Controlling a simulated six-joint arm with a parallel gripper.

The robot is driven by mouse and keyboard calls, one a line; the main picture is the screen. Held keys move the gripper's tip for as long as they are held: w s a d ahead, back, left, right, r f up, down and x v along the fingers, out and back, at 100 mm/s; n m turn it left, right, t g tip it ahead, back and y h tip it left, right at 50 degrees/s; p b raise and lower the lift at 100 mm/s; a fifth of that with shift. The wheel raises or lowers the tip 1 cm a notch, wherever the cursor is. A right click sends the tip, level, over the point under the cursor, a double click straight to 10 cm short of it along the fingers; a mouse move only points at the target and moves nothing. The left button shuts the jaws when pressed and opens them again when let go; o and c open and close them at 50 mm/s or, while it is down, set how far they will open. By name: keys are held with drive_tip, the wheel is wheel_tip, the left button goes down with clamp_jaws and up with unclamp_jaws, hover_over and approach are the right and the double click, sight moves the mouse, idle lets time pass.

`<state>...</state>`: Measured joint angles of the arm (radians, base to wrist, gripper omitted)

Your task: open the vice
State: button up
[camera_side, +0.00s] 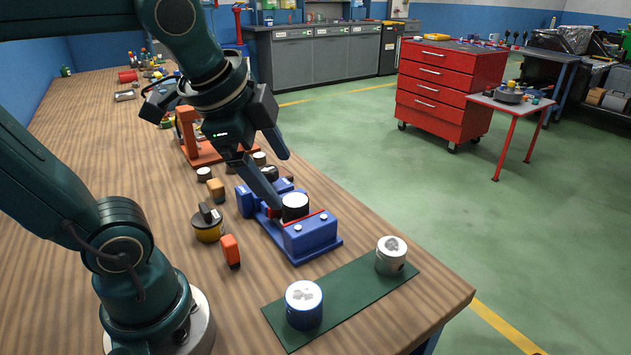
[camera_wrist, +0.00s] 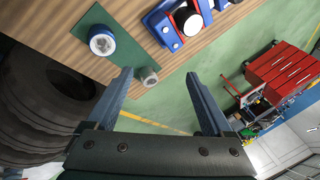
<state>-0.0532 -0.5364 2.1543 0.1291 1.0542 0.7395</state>
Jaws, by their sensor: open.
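The blue vice (camera_side: 312,238) with red jaw edges lies on the wooden bench. A black cylinder with a white top (camera_side: 294,202) stands upright between its jaws. Whether the jaws press on it I cannot tell. In the wrist view the vice (camera_wrist: 163,32) is at the top edge, partly cut off, with the white-topped cylinder (camera_wrist: 188,20) in it. My gripper (camera_side: 280,180) is open and empty, above and behind the cylinder in the side view. One finger overlaps part of the vice there. In the wrist view my gripper (camera_wrist: 158,78) shows both fingers wide apart.
A green mat (camera_side: 345,302) carries a blue-sided piston (camera_side: 304,305) and a silver piston (camera_side: 391,256). Left of the vice are an orange block (camera_side: 231,251) and a yellow-and-black pot (camera_side: 207,225). An orange stand (camera_side: 195,145) is farther back. The bench's right edge is close to the vice.

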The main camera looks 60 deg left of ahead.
drive_tip(key=w+a+r+m+g+y, duration=0.1)
drive_tip(key=w+a+m+g+y, duration=0.1)
drive_tip(key=w+a+m, duration=0.35)
drive_tip(key=m+g+y, duration=0.1)
drive_tip(key=m+g, duration=0.1)
drive_tip(key=g, duration=0.2)
approach(269, 169)
drive_tip(key=f, duration=0.1)
drive_tip(key=shift+n+g, duration=0.3)
drive_tip(key=shift+n, duration=0.05)
drive_tip(key=x, duration=0.6)
drive_tip(key=shift+w+a+f, duration=0.15)
drive_tip(key=shift+a, duration=0.1)
drive_tip(key=shift+a+f, duration=0.25)
drive_tip(key=shift+f, duration=0.35)
clamp_jaws()
